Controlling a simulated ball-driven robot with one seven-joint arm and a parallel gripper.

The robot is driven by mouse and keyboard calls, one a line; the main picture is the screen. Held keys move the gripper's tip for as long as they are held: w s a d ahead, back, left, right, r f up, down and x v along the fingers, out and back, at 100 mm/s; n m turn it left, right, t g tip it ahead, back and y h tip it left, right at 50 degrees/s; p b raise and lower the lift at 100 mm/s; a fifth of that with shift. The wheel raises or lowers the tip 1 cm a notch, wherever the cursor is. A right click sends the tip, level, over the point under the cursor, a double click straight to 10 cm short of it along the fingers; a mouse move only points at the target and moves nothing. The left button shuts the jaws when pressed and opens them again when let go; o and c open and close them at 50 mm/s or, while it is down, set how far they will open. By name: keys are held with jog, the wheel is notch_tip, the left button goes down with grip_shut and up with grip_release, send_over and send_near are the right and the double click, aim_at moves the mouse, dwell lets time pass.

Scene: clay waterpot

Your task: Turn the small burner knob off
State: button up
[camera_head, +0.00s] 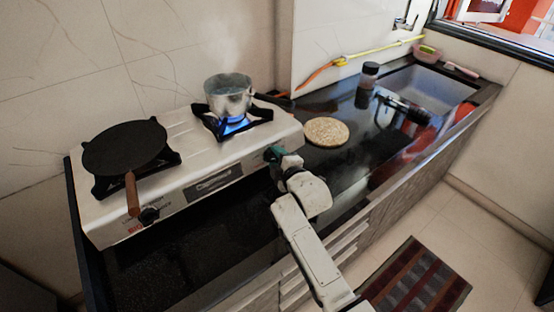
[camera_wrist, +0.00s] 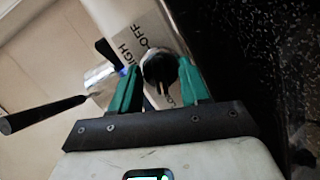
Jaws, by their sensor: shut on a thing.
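The white stove (camera_head: 172,190) has two burners. Its right, smaller burner (camera_head: 208,122) shows a blue flame (camera_head: 234,124) under a steaming metal pot (camera_head: 229,93). My gripper (camera_head: 274,154) is at the right end of the stove's front panel, and it hides the knob there in the head view. In the wrist view, the green fingers of my gripper (camera_wrist: 158,84) are on both sides of the black burner knob (camera_wrist: 159,66) and shut on it. The words "HIGH" and "OFF" show on the panel (camera_wrist: 133,38) beside the knob.
A dark flat pan (camera_head: 124,146) with a wooden handle sits on the left burner, above another black knob (camera_head: 149,215). A round flatbread (camera_head: 326,131), a jar (camera_head: 369,75) and a sink (camera_head: 430,88) are to the right. A striped mat (camera_head: 417,279) lies on the floor.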

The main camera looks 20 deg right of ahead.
jog(key=shift+c, duration=0.6)
